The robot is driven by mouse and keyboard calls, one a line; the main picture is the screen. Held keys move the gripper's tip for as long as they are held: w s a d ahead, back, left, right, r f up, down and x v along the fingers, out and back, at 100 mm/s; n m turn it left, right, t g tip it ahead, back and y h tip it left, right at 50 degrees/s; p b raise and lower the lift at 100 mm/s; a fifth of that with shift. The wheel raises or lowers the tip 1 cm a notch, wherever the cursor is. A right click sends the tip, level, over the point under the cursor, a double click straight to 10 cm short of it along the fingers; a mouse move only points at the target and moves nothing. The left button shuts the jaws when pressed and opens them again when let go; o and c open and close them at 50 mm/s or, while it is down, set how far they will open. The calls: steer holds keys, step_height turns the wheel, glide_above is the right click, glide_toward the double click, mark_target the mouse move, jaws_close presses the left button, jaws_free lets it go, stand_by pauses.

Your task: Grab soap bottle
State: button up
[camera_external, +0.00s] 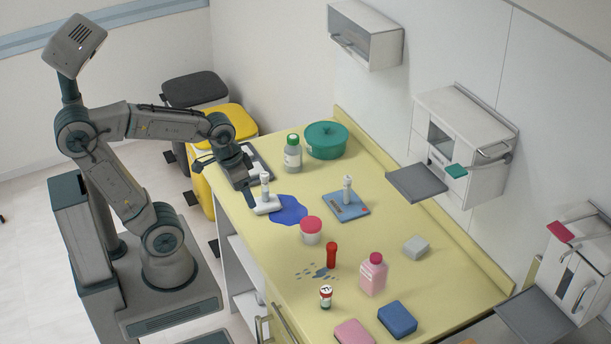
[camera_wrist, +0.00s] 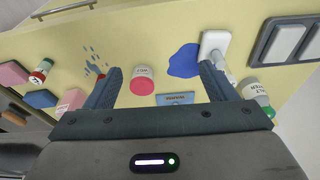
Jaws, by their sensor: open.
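A pink, see-through bottle with a red cap (camera_external: 373,276), seemingly the soap bottle, stands upright toward the near right of the yellow counter. In the wrist view it shows as a pink shape (camera_wrist: 71,101) just left of the left finger, which partly hides it. My gripper (camera_external: 224,182) is over the counter's left edge, near the white stand and well away from the pink bottle. In the wrist view my gripper (camera_wrist: 161,70) has its fingers wide apart with nothing held between them.
Blue (camera_external: 397,319) and pink (camera_external: 354,332) blocks lie near the bottle. A white stand (camera_external: 267,204) is beside my gripper. Open cabinet doors (camera_external: 416,182) jut out right.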

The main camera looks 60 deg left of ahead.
steer(key=w+d+r+m, duration=0.3)
steer(key=w+d+m, duration=0.15)
steer(key=w, duration=0.35)
steer(key=m+g, duration=0.3)
steer(key=m, duration=0.8)
glide_toward(373, 266)
steer(key=a, duration=0.1)
steer(key=w+a+r, duration=0.1)
steer(key=shift+a+r, duration=0.25)
steer(key=shift+a, duration=0.1)
steer(key=shift+d+f, duration=0.15)
steer(key=shift+d, duration=0.1)
step_height(373, 266, down, 14)
steer(key=shift+d+r+p, duration=0.15)
steer(key=shift+p, duration=0.45)
steer(key=c, duration=1.3)
steer(key=shift+c, duration=0.2)
steer(key=shift+r, duration=0.2)
